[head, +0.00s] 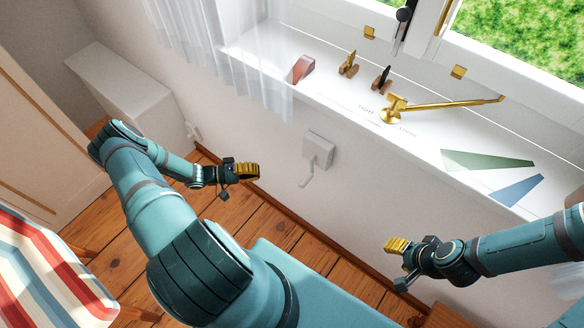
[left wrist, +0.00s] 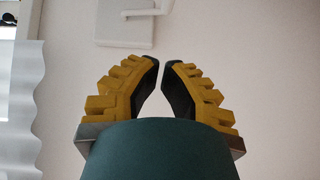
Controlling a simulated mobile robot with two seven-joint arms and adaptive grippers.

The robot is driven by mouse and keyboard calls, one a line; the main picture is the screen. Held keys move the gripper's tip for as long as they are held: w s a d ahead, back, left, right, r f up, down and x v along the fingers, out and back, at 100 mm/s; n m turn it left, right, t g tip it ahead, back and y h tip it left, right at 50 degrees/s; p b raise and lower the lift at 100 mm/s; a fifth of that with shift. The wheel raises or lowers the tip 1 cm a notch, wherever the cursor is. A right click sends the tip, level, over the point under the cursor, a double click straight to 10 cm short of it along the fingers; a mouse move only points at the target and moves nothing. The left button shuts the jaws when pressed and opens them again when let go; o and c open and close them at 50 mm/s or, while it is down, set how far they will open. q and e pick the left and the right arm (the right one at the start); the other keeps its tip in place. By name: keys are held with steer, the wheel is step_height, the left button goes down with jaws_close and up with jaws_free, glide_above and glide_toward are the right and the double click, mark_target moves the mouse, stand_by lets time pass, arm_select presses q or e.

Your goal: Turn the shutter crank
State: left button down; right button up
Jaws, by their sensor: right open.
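The shutter crank is a pale wall box (head: 320,148) with a thin crank handle (head: 306,179) hanging below it, on the white wall under the window sill. My left gripper (head: 254,171) is left of the handle and apart from it. In the left wrist view the crank box (left wrist: 108,28) shows at the top, beyond the fingertips. The left fingers (left wrist: 161,64) have a narrow gap with nothing between them. My right gripper (head: 390,246) is open and empty, lower right of the crank and away from it.
The sill (head: 335,88) above holds a brass lever (head: 440,104), wooden pieces with small handles (head: 348,66), a reddish wedge (head: 303,68), and green (head: 485,160) and blue (head: 518,190) flat shapes. A sheer curtain (head: 245,70) hangs left. A striped seat (head: 45,275) stands lower left.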

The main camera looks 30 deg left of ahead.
arm_select(q)
glide_toward(307, 176)
steer(key=w, duration=0.4)
steer(key=shift+s+d+f+p, duration=0.1)
steer(key=shift+d+p, duration=0.1)
steer(key=shift+d, duration=0.85)
steer(key=shift+d+f+p, duration=0.1)
steer(key=shift+d+p, duration=0.05)
steer(key=shift+d, duration=0.95)
